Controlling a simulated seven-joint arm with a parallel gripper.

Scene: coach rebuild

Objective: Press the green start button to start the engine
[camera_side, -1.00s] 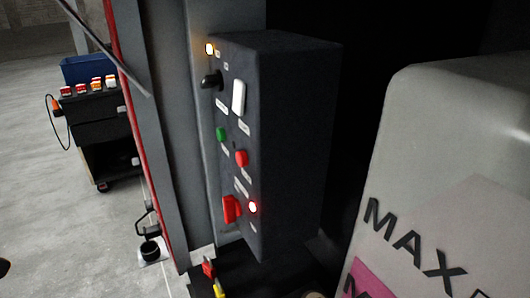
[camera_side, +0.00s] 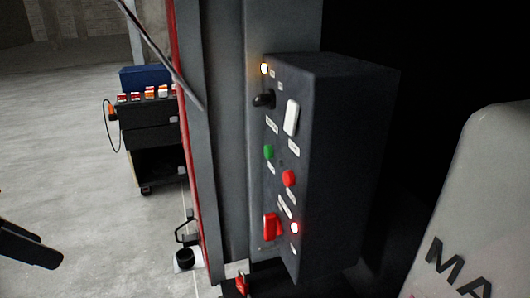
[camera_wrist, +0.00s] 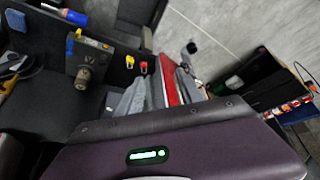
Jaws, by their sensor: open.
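The green start button (camera_side: 268,152) sits on the front face of a dark control box (camera_side: 350,160) in the side view, above and left of a red button (camera_side: 289,178). It is unobstructed there. The dark end of my gripper (camera_side: 28,245) shows at the lower left edge of the side view, well apart from the box. It is open and empty, with nothing seen between its fingers. In the wrist view I cannot make out the green button or the fingertips.
The box face also carries a black knob (camera_side: 264,99), a white switch (camera_side: 291,117), a red rotary switch (camera_side: 270,226) and a lit red lamp (camera_side: 295,228). A pale grey casing (camera_side: 485,170) stands right. A tool cart (camera_side: 152,135) stands behind, left, on open floor.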

